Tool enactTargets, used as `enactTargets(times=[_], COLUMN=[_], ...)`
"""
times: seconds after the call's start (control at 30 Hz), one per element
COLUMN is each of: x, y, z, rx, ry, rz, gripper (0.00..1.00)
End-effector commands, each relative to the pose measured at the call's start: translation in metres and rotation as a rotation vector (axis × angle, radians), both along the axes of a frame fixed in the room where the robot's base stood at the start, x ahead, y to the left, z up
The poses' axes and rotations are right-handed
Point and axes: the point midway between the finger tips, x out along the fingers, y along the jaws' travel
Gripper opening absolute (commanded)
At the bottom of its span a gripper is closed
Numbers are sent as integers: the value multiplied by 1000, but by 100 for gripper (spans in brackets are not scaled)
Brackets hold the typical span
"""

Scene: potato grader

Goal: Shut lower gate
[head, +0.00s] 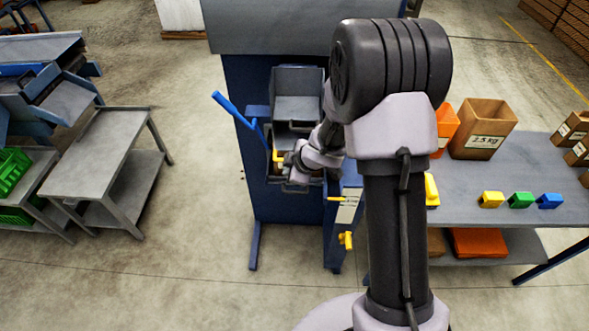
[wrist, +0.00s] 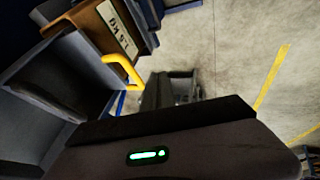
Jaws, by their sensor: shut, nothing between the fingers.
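The blue grader stand (head: 290,212) is in the middle of the head view, with a grey chute (head: 298,108) in its front. A yellow handle (head: 277,156) shows low on the chute's left side, just left of my gripper (head: 287,170). My gripper is shut and empty, in front of the lower chute; my wrist and arm hide much of this part. In the wrist view a yellow handle (wrist: 122,70) stands beside a grey panel (wrist: 35,75), apart from my gripper (wrist: 172,88). I cannot tell how far the lower gate is open.
A blue lever (head: 230,108) sticks out at the stand's upper left. A grey table (head: 98,150) stands left, and a bench (head: 545,207) with boxes right. The floor in front is clear.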

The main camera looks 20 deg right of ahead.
Motion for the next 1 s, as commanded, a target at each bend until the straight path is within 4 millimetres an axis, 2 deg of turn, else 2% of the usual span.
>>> enactTargets(times=[0.03, 0.1, 0.23, 0.37, 0.4, 0.5, 0.63, 0.77, 1.0], x=[-8, -19, -36, -45, -49, -58, -59, -49, -18], y=[-7, -12, -18, -22, -22, -23, -24, -19, -7], z=[24, 44, 69, 81, 76, 46, 39, 29, -13], rx=[-1, -2, -2, -1, 7, 46, 63, 62, 62], ry=[-4, -5, -3, -3, -7, -53, -99, -98, -97], rz=[-5, -6, -5, -5, -6, -24, -37, -35, -36], gripper=[0, 0, 0, 0, 0, 0, 0, 0, 0])
